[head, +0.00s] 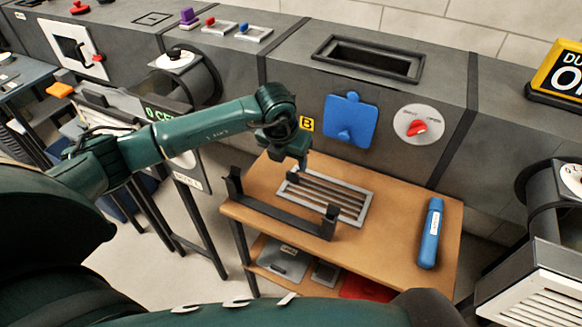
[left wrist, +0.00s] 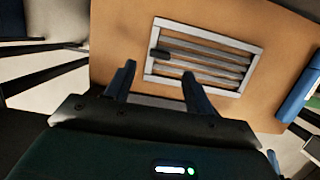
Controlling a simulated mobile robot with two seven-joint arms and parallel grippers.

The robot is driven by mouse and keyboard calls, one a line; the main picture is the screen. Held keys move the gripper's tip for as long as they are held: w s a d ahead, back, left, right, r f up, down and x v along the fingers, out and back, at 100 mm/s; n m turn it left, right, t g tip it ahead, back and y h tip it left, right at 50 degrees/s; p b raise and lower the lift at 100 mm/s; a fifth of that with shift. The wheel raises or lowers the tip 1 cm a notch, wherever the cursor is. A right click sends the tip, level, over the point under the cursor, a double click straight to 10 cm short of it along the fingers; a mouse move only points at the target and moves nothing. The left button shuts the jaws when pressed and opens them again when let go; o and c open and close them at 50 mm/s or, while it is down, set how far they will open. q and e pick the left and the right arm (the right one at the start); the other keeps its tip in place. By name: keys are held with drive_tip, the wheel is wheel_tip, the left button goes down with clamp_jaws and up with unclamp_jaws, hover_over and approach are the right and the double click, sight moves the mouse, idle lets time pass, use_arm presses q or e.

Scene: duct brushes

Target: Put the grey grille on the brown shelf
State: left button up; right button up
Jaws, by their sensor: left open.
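The grey grille (head: 352,205) lies flat on the brown table top (head: 390,240), towards the back left. It also shows in the left wrist view (left wrist: 255,72), with a small dark block (left wrist: 159,55) at its left end. A lower brown shelf (head: 262,268) lies under the top, partly hidden by it. My left gripper (head: 299,162) reaches down over the left end of the grille. Its two fingers (left wrist: 160,72) are apart with nothing between them in the left wrist view. Whether they touch the block is unclear. My right gripper is not in view.
A black bracket (head: 280,213) with upturned ends stands in front of the grille. A blue cylinder (head: 431,234) lies at the table's right. Grey items (head: 285,262) and a red one (head: 366,289) occupy the lower level. A grey duct with a blue plate (head: 350,122) runs behind.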

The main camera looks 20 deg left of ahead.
use_arm(q)
drive_tip(key=v, duration=0.5)
drive_tip(key=shift+r, duration=0.35)
